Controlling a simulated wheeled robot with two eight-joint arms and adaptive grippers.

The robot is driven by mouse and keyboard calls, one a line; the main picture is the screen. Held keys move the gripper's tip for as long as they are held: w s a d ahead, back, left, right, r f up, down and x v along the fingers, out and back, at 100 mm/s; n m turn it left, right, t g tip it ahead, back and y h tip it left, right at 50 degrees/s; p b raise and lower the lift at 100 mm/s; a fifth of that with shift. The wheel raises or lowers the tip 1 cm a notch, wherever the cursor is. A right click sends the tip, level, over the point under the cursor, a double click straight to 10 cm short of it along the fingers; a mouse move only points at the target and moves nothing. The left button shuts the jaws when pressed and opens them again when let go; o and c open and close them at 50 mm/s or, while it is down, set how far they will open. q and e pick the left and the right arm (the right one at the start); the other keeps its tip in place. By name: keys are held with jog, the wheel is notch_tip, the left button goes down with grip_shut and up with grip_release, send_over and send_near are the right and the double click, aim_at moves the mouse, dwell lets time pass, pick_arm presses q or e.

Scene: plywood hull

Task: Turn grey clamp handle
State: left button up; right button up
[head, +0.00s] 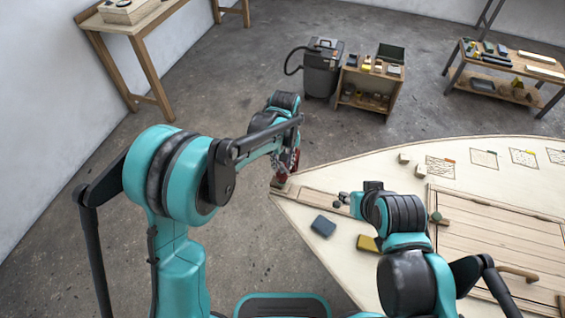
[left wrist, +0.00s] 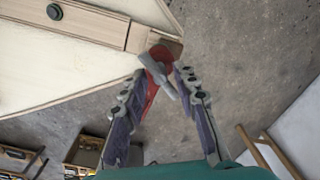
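The red clamp (left wrist: 152,88) sits at the pointed tip of the plywood hull, on a small wood block. Its grey handle (left wrist: 164,82) crosses it at a slant in the left wrist view. My left gripper (left wrist: 160,72) is open, with its two fingers spread on either side of the clamp and handle. I cannot tell whether either finger touches the handle. In the head view the left gripper (head: 286,164) is at the hull tip, where the red clamp is mostly hidden. My right gripper (head: 345,200) is over the hull; its fingers are too small to read.
The hull (head: 400,165) spreads to the right, with a dark blue block (head: 323,227), a yellow block (head: 368,244) and a plank hatch (head: 480,230) on it. A shelf cart (head: 370,85) and a vacuum (head: 322,68) stand behind. Bare floor lies left of the tip.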

aim_at(283, 165)
pick_arm(q)
grip_shut()
jog(key=m, duration=0.5)
jog(key=shift+m, duration=0.3)
jog(key=shift+o, duration=2.4)
grip_release()
notch_tip(283, 165, up, 12)
